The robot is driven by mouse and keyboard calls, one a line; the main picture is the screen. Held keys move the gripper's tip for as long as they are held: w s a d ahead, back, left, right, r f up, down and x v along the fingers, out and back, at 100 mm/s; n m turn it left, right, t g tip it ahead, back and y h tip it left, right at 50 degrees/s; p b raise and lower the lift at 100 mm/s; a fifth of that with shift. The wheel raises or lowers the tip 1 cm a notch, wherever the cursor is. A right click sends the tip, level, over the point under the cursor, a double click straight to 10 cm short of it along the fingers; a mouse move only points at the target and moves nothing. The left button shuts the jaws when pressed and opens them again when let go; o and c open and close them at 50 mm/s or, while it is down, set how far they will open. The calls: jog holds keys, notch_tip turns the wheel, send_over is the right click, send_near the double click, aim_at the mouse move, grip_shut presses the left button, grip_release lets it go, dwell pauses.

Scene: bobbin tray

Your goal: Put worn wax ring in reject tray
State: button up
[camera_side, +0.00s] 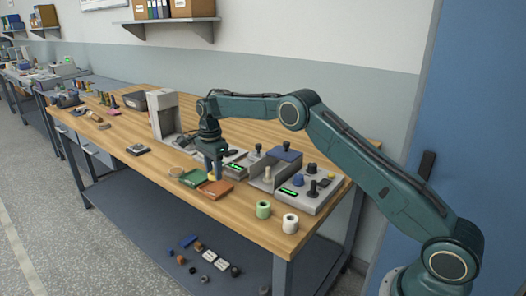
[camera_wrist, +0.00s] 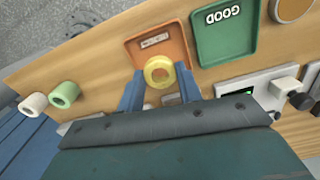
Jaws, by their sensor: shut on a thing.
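My gripper (camera_wrist: 159,82) has its blue fingers shut on a yellow wax ring (camera_wrist: 148,72), held at the fingertips in the wrist view. The ring overlaps the near part of the orange tray (camera_wrist: 133,46), whose small label is too blurred to read surely. In the side view my gripper (camera_side: 214,173) points down at the orange tray (camera_side: 222,190); the ring cannot be made out there. I cannot tell the ring's exact height above the tray. A green tray marked GOOD (camera_wrist: 245,45) stands beside the orange one and also shows in the side view (camera_side: 188,184).
A green spool (camera_side: 263,209) and a white spool (camera_side: 290,222) stand near the bench's front edge. A grey fixture with dark knobs (camera_side: 312,188) stands right of the trays. A tall grey machine (camera_side: 160,112) stands left of my arm. Open wood lies around the spools.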

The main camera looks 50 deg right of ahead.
aim_at(216, 189)
jog(key=shift+f, duration=2.2)
jog(key=shift+f, duration=0.1)
jog(key=o, duration=0.7)
jog(key=shift+c, duration=0.2)
notch_tip(216, 189, up, 12)
jog(key=shift+r, duration=0.2)
